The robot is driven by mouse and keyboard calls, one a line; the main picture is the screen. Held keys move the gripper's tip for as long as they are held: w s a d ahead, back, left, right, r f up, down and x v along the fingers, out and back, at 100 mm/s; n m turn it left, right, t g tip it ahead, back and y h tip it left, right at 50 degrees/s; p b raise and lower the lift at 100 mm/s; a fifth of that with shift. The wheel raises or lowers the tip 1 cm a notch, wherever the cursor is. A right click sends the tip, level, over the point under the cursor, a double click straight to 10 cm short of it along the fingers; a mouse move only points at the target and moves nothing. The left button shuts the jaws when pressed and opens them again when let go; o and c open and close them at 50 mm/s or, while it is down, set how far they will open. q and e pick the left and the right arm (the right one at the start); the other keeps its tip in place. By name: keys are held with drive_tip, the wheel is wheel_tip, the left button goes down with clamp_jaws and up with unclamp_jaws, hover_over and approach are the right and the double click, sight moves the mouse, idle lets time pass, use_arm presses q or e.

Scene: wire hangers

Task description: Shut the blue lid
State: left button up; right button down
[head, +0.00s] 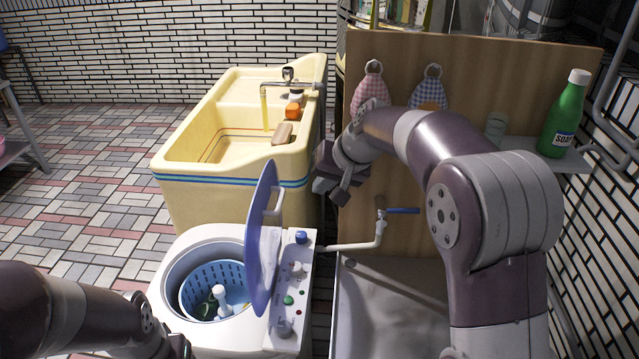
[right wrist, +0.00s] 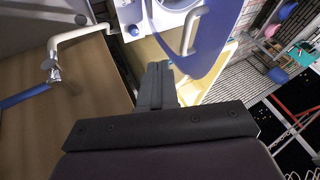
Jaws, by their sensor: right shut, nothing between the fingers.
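The blue lid (head: 261,245) stands open, nearly upright, on the white washing machine (head: 182,262), between the tub opening and the control panel. A pale handle (head: 277,203) sticks out of its right face. In the right wrist view the lid (right wrist: 217,45) and its handle (right wrist: 189,32) lie beyond the fingers. My right gripper (head: 329,189) is shut and empty, above and to the right of the lid, apart from it. Its closed fingers show in the right wrist view (right wrist: 157,75). My left arm enters at the lower left; its fingers are out of view.
Inside the machine is a blue basket (head: 190,291). The control panel (head: 293,291) has several knobs. A yellow sink (head: 185,180) stands behind. A pipe with a blue-handled tap (head: 401,210) is right of the machine. A green soap bottle (head: 568,118) stands on a shelf.

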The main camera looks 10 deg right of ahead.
drive_tip(key=w+a+f, duration=0.3)
drive_tip(key=a+f, duration=0.3)
drive_tip(key=shift+w+p, duration=0.4)
